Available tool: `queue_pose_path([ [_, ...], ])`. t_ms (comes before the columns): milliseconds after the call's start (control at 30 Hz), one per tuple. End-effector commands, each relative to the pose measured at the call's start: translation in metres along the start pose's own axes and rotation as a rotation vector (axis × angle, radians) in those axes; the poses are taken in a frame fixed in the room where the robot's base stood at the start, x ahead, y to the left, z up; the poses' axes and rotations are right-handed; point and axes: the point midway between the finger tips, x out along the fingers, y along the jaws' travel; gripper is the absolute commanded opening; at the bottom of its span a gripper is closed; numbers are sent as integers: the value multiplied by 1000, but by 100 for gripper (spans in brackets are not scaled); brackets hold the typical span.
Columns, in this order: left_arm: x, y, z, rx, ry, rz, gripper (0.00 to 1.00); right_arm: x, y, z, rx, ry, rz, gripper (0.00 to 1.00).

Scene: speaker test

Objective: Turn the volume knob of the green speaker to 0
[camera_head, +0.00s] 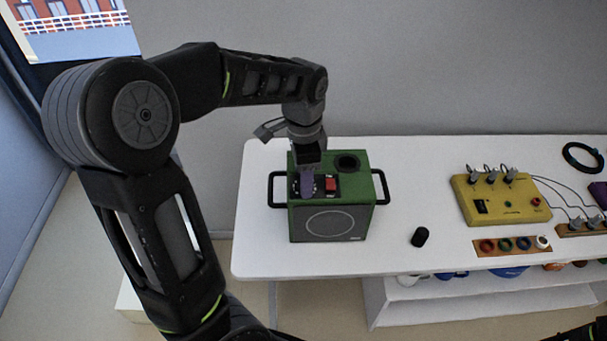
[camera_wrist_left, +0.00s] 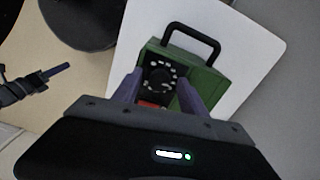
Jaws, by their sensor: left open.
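The green speaker (camera_head: 360,223) stands upright near the left end of the white table, with a round grille in front and a black handle on each side. In the left wrist view the speaker (camera_wrist_left: 182,58) shows its black volume knob (camera_wrist_left: 160,76) inside a ring of white marks. My left gripper (camera_head: 307,186) is over the speaker's top, pointing down. Its purple fingers (camera_wrist_left: 158,92) are open, one on each side of the knob; I cannot tell whether they touch it. The knob's pointer is not readable. My right gripper (camera_wrist_left: 56,70) shows at the left wrist view's edge, its opening unclear.
A red switch (camera_head: 331,184) and a dark round opening (camera_head: 347,162) are on the speaker's top. A small black cylinder (camera_head: 420,237) stands to its right. A yellow box (camera_head: 505,197) with cables is farther right.

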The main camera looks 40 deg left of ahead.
Motion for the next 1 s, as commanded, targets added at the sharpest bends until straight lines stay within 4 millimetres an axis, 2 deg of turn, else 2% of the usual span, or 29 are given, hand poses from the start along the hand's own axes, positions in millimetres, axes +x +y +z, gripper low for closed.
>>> queue_pose_path([
  [200, 0, 0, 0, 0, 0, 0, 50, 0, 0, 0, 0, 0, 0, 36],
  [800, 0, 0, 0, 0, 0, 0, 1, 0, 0, 0, 0, 0, 0, 36],
  [1000, 0, 0, 0, 0, 0, 0, 0, 0, 0, 0, 0, 0, 0, 36],
])
